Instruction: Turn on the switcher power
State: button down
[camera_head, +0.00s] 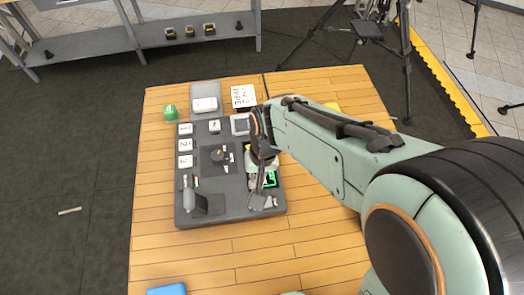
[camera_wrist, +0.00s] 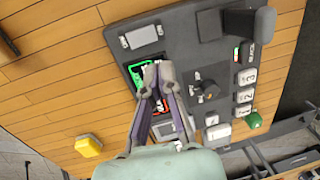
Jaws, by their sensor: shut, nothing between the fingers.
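The switcher is a dark grey panel (camera_head: 232,208) on the wooden table. It also fills the right half of the wrist view (camera_wrist: 190,60). Near its right edge in the head view is a green-framed part (camera_head: 270,179). In the wrist view this green frame (camera_wrist: 138,75) shows beside my fingertips, and a red-edged part (camera_wrist: 160,130) shows along the fingers. My gripper (camera_wrist: 158,70) is shut and empty, with its fingers over this green and red area, hiding part of it. I cannot tell whether the tips touch it. In the head view my gripper (camera_head: 258,182) partly covers the panel's right side.
The panel carries numbered white buttons (camera_head: 185,146), a central dark knob (camera_head: 218,154) and a lever (camera_head: 189,198). A yellow block (camera_wrist: 89,146) and a blue item (camera_head: 166,290) lie apart. The near table is mostly clear.

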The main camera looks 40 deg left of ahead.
notch_tip(320, 180, up, 4)
jog(key=shift+s+a+f, duration=0.15)
jog(key=shift+f, duration=0.1)
jog(key=w+d+r+m+t, duration=0.2)
jog(key=w+d+r+m, duration=0.15)
jog(key=d, duration=0.45)
jog(key=w+d+r+m+t, duration=0.1)
jog(key=w+d+r+m, duration=0.3)
jog(key=d, duration=0.4)
jog(key=s+d+f+g, duration=0.2)
jog(key=s+d, duration=0.8)
jog(key=s, duration=0.2)
